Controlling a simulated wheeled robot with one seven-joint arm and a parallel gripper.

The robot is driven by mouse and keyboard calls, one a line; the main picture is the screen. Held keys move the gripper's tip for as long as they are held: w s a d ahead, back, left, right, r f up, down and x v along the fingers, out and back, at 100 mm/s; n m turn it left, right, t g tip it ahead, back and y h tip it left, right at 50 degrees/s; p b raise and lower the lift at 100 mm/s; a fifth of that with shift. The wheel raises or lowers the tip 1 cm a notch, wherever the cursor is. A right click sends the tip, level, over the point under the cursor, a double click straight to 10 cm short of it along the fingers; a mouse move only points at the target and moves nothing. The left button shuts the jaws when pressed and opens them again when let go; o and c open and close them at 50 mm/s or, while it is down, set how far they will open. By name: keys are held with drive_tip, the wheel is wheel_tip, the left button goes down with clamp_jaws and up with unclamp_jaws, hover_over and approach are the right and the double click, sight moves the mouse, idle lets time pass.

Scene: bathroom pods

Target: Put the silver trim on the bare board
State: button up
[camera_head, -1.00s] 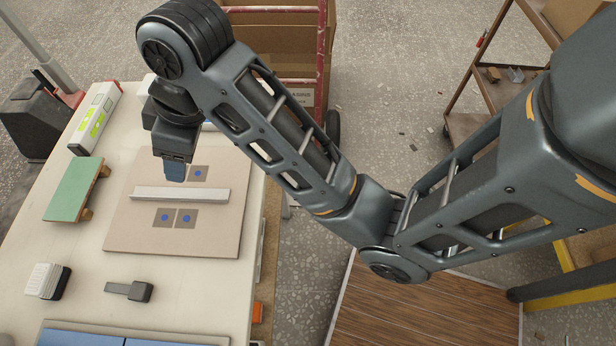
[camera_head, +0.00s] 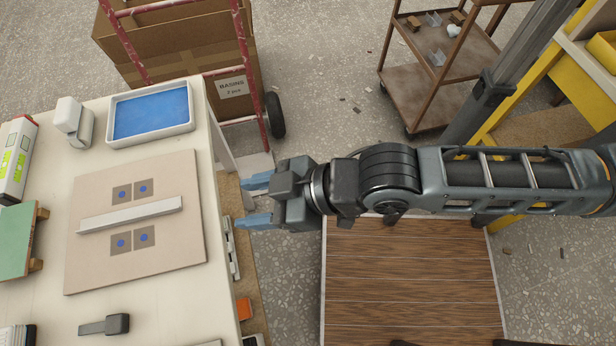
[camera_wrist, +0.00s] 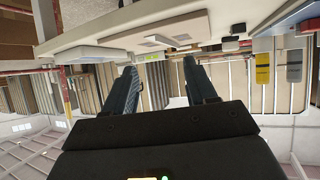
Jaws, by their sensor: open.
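A long silver-grey strip, which looks like the silver trim (camera_head: 130,215), lies at a slight slant across a beige board (camera_head: 180,245) on the table. Two pairs of grey-brown squares with blue dots sit on the board, one pair on each side of the strip. My gripper (camera_head: 248,202) is open and empty, just past the table's right edge, its fingers pointing left toward the board. In the wrist view, my gripper (camera_wrist: 163,80) shows two spread blue fingers with nothing between them; the board (camera_wrist: 150,38) appears beyond them.
A white tray with a blue inside (camera_head: 151,112) and a white dispenser (camera_head: 75,120) stand at the table's back. A green board (camera_head: 15,240) and a dark-handled tool (camera_head: 105,325) are also there. Slim pale pieces (camera_head: 231,250) line the right edge. A red trolley with boxes (camera_head: 190,60) stands behind.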

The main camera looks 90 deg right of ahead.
drive_tip(key=s+r+t, duration=0.2)
drive_tip(key=s+r, duration=0.5)
drive_tip(key=s, duration=0.2)
drive_tip(key=shift+a+r+t, duration=0.15)
drive_tip(key=shift+r+t, duration=0.2)
drive_tip(key=shift+t, duration=0.05)
drive_tip(key=shift+f+b, duration=0.45)
drive_tip(key=shift+f, duration=0.05)
